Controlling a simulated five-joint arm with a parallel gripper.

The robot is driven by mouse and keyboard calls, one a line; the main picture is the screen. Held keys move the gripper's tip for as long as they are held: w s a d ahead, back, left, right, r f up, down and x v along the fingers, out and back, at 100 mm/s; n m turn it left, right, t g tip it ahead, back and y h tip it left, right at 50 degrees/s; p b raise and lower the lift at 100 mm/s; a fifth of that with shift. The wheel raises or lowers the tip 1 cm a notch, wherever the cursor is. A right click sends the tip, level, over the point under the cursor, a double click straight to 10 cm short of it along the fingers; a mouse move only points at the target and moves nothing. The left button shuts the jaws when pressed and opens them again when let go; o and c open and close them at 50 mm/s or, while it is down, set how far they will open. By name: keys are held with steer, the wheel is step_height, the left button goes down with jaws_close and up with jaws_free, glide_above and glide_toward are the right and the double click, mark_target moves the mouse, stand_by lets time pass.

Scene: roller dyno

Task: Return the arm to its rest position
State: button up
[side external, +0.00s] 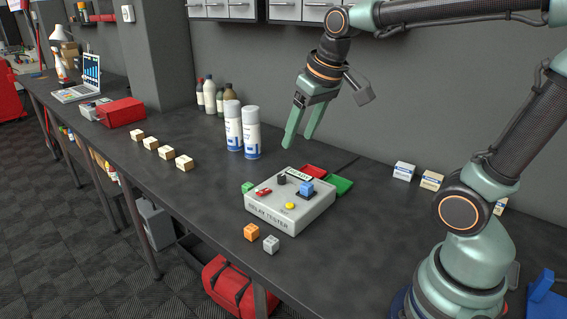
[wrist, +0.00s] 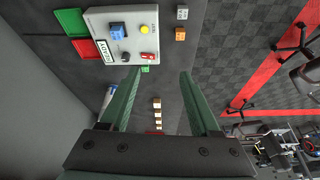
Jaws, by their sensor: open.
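My gripper (side external: 298,143) has green fingers pointing down, spread apart and empty. It hangs in the air above the bench, over and behind the relay tester (side external: 291,208). In the wrist view my gripper (wrist: 162,75) shows its two fingers apart with nothing between their tips.
Near the tester lie a green cube (side external: 248,187), an orange cube (side external: 251,232), a grey cube (side external: 271,244), and red (side external: 314,171) and green (side external: 340,184) trays. Two spray cans (side external: 251,132) and bottles (side external: 210,97) stand behind. Several wooden blocks (side external: 165,152) lie left. Small boxes (side external: 431,180) sit right.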

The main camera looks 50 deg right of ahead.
steer(key=s+a+f+n+t, duration=0.1)
steer(key=s+a+f, duration=0.1)
steer(key=s, duration=0.3)
steer(key=shift+s+a+f, duration=0.25)
steer(key=shift+s, duration=0.05)
